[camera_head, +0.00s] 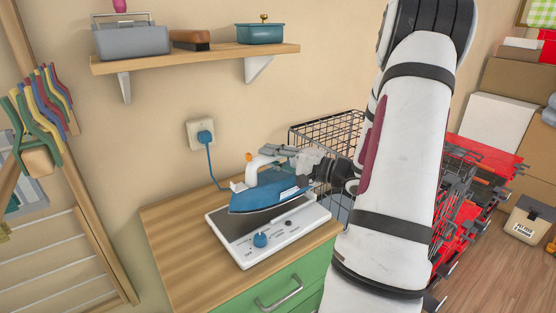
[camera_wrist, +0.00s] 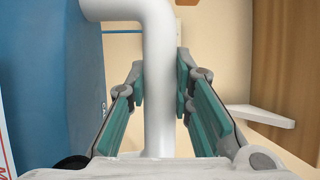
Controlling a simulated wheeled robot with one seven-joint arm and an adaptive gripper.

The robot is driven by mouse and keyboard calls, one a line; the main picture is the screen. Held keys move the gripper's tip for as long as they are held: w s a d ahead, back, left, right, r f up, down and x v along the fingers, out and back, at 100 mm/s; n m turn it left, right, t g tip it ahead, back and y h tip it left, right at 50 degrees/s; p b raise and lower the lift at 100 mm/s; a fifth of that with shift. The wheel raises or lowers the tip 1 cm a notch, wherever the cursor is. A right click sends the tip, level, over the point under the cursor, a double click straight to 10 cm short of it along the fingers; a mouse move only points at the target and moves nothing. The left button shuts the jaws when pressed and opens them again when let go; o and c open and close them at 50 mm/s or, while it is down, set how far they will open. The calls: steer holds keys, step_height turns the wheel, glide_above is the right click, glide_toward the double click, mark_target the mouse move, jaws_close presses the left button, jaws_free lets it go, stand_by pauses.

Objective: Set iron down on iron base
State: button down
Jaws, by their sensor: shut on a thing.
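The blue iron (camera_head: 262,194) has a white handle and sits low over the white iron base (camera_head: 290,228), which has a dark plate and a blue knob. I cannot tell whether its sole touches the plate. My gripper (camera_head: 285,156) is shut on the iron's white handle from the right. In the wrist view, the teal pads of my gripper (camera_wrist: 163,95) press both sides of the white handle (camera_wrist: 158,125). The iron's blue body (camera_wrist: 50,80) fills the left of that view. Part of the handle is hidden behind the fingers in the head view.
The base stands on a wooden cabinet top (camera_head: 165,225) with green drawers (camera_head: 255,300). A wall socket (camera_head: 200,133) with a blue plug is behind. A black wire basket (camera_head: 325,130) is at the back right. A wall shelf (camera_head: 200,58) hangs above.

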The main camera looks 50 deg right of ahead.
mark_target(270, 173)
steer(key=shift+w+d, duration=0.15)
steer(key=shift+w, duration=0.55)
steer(key=shift+f, duration=1.7)
steer(key=c, duration=1.4)
jaws_free()
steer(key=shift+s, duration=0.1)
